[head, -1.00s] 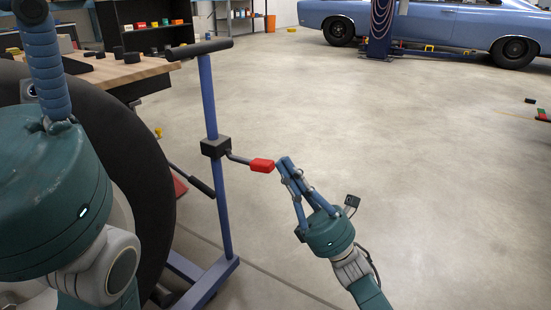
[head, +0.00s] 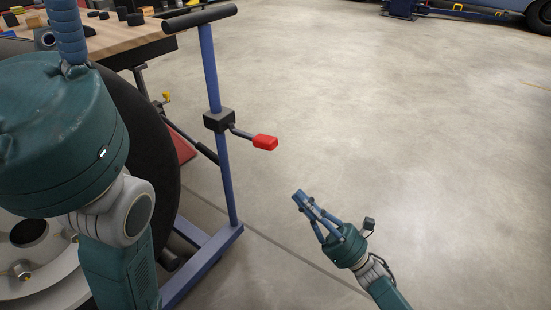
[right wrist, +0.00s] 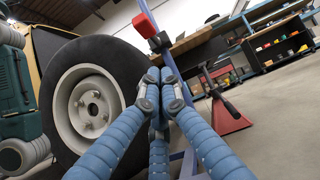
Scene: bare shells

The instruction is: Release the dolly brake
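The dolly has a blue post (head: 212,75) with a black T-handle on top and a blue base (head: 205,262). A black block (head: 219,120) on the post carries the brake lever, whose red grip (head: 265,142) points right and slightly down. The grip also shows at the top of the right wrist view (right wrist: 146,24). My right gripper (head: 300,197) is below and right of the red grip, apart from it. Its fingers are together and empty in the right wrist view (right wrist: 159,76). My left gripper (head: 68,30) shows only partly at the upper left; its fingertips are not clear.
A large tyre (head: 150,150) stands left of the post, partly behind my left arm. A wooden workbench (head: 125,40) is behind it, with a red stand (head: 182,145) below. The floor to the right is open.

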